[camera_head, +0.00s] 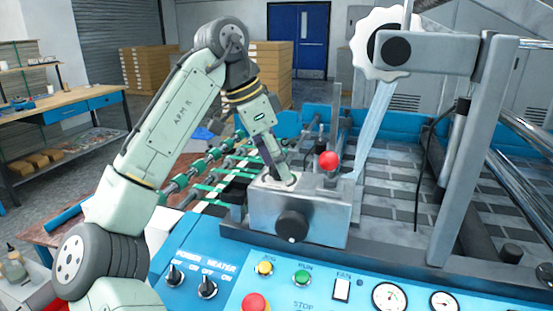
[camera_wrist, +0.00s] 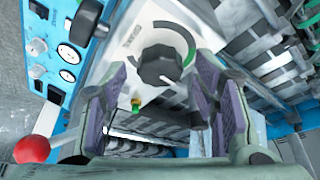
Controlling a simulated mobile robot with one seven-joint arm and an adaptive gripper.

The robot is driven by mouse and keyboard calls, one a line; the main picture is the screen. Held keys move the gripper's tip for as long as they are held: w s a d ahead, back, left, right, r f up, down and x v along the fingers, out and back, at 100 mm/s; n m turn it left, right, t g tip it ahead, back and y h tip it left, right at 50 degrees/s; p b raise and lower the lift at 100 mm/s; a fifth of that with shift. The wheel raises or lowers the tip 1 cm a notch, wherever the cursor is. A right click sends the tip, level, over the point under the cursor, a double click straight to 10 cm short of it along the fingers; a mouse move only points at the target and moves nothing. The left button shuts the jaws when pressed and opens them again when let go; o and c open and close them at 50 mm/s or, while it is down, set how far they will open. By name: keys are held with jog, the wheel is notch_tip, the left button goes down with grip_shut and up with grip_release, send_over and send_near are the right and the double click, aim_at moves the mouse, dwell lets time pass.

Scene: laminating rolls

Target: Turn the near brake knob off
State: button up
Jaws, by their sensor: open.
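A black knob (camera_wrist: 160,66) with a white pointer line sits on a pale dial plate (camera_wrist: 135,75) with a dark grey and a green arc. In the wrist view the pointer aims down and right, towards the green arc's lower end. The plate's lettering is too blurred to read. My gripper (camera_wrist: 160,105) is open, with its purple-padded fingers on either side below the knob; I cannot tell whether they touch it. In the head view my gripper (camera_head: 281,180) points down at the top of a grey metal box (camera_head: 325,215), and hides this knob.
Another black knob (camera_head: 291,225) is on the box's front. A red ball (camera_head: 329,159) stands beside my gripper. The blue control panel (camera_head: 225,268) with switches, buttons and gauges lies in front. Green-banded rollers (camera_head: 205,165) are left, and a metal frame (camera_head: 470,150) rises right.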

jog(key=shift+c, duration=0.2)
jog(key=c, duration=1.1)
